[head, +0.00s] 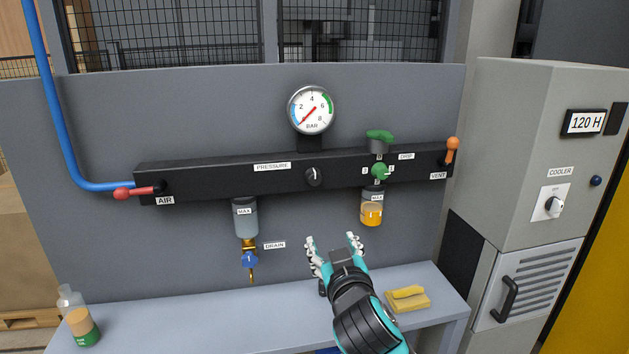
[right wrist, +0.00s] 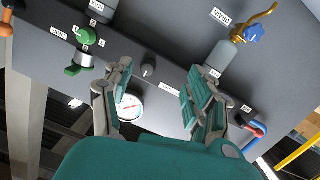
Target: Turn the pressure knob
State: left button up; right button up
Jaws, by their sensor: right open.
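The pressure knob (head: 314,177) is a small black knob on the black manifold bar (head: 220,178), just right of the PRESSURE label. The round gauge (head: 311,110) stands above it, its red needle pointing to the lower left, near zero. My right gripper (head: 332,242) is open and empty, below the knob and apart from it in the head view. In the right wrist view the knob (right wrist: 148,70) shows between the spread fingers (right wrist: 158,72), farther off against the panel. My left gripper is not in view.
A red AIR lever (head: 140,191), a water bowl (head: 245,217) with a blue drain valve, an amber oil bowl (head: 371,208) with green knobs and an orange VENT lever (head: 452,150) flank the knob.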

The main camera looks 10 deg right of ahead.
notch_tip(320, 180, up, 5)
jog(key=w+t, duration=0.1)
jog(key=w, duration=0.1)
jog(key=p, duration=0.5)
send_near(314, 179)
jog(key=shift+t, duration=0.3)
jog(key=w, duration=0.5)
jog(key=w+d, duration=0.1)
jog(key=w, duration=0.2)
jog(key=shift+f, duration=0.1)
jog(key=shift+w, duration=0.7)
jog(key=shift+f, duration=0.1)
jog(key=shift+c, duration=0.2)
